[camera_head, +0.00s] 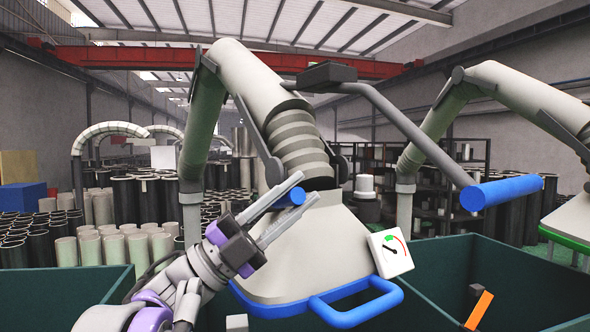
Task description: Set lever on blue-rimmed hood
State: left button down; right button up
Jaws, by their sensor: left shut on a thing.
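A pale hood (320,240) hangs in the middle on a jointed arm, with a blue handle rim (355,312) along its front. A grey lever bar (415,130) runs from a dark block above the hood down right to a blue grip (500,193). My left gripper (305,189) reaches up from the lower left to the hood's upper left side. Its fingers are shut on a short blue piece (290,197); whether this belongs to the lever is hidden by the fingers. My right gripper is not in view.
A white dial gauge (390,252) sits on the hood's right side. Dark green bins (530,285) stand below. A second hood with a green rim (566,239) is at the right edge. Pale and black cylinders (130,240) crowd the back left. An orange piece (478,310) shows lower right.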

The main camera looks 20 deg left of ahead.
pick_arm(q)
jog(key=shift+s+d+f+m+g+h, duration=0.1)
jog(key=shift+f+m+g+h, duration=0.15)
jog(key=shift+f+m+g, duration=0.45)
jog(key=shift+w+f+m+g+h, duration=0.1)
jog(key=shift+f+m+g+h, duration=0.2)
jog(key=shift+m+g, duration=0.8)
jog(key=shift+s+d+f+m+g+h, duration=0.1)
jog(key=shift+f+m+g+h, duration=0.3)
jog(key=shift+m, duration=0.8)
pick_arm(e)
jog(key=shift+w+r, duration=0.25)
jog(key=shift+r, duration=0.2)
pick_arm(q)
jog(key=shift+f, duration=0.15)
jog(key=c, duration=0.6)
grip_release()
jog(key=shift+a, duration=0.15)
jog(key=b+v, duration=0.1)
jog(key=v, duration=0.9)
jog(key=shift+s+a+b, duration=0.25)
jog(key=shift+a+b, duration=0.1)
jog(key=shift+b, duration=0.05)
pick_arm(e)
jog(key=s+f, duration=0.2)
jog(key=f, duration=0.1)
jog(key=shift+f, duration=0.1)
